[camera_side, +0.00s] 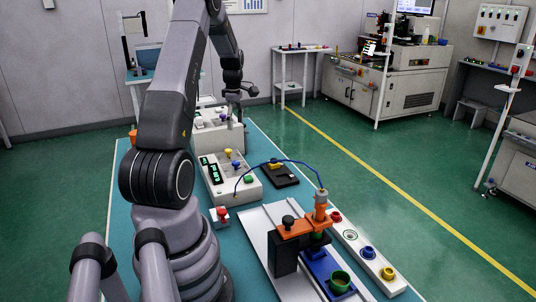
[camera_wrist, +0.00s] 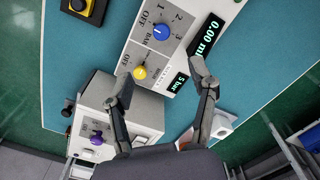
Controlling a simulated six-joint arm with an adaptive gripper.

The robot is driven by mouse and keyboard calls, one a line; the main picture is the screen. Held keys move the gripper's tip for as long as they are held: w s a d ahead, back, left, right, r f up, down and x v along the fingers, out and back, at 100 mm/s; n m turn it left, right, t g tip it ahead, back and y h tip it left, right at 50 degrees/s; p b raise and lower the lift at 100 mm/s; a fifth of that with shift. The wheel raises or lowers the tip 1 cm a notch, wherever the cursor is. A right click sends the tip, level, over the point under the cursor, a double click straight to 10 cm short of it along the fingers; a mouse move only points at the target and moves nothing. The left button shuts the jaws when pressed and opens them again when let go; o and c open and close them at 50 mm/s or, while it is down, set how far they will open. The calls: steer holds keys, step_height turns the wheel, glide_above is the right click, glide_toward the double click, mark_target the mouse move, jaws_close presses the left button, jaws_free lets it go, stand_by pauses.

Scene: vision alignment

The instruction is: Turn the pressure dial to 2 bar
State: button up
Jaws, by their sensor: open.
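The pressure dial is a blue knob (camera_wrist: 161,32) on a white control box, with OFF, 1, 2, 3 and BAR printed around it. Its small white mark is too small to read surely against the scale. It also shows in the side view (camera_side: 236,164). A yellow knob (camera_wrist: 140,72) with its own OFF label sits beside it. My gripper (camera_wrist: 161,72) is open and empty, its fingertips spread over the yellow knob's side of the panel. In the side view my gripper (camera_side: 234,112) hangs above the back of the bench, behind the control box.
The control box (camera_side: 250,188) has a display (camera_wrist: 207,33) reading 0.00 ml and a smaller one (camera_wrist: 178,83) seeming to read 5 bar. Another white box with a purple knob (camera_wrist: 96,138) stands close by. A blue cable (camera_side: 285,161) arches to an orange fixture (camera_side: 300,228).

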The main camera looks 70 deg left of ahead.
mark_target(236, 161)
steer(key=f, duration=1.4)
steer(key=shift+s+a+f, duration=0.25)
steer(key=shift+a+f, duration=0.05)
steer(key=shift+f, duration=0.05)
jaws_close()
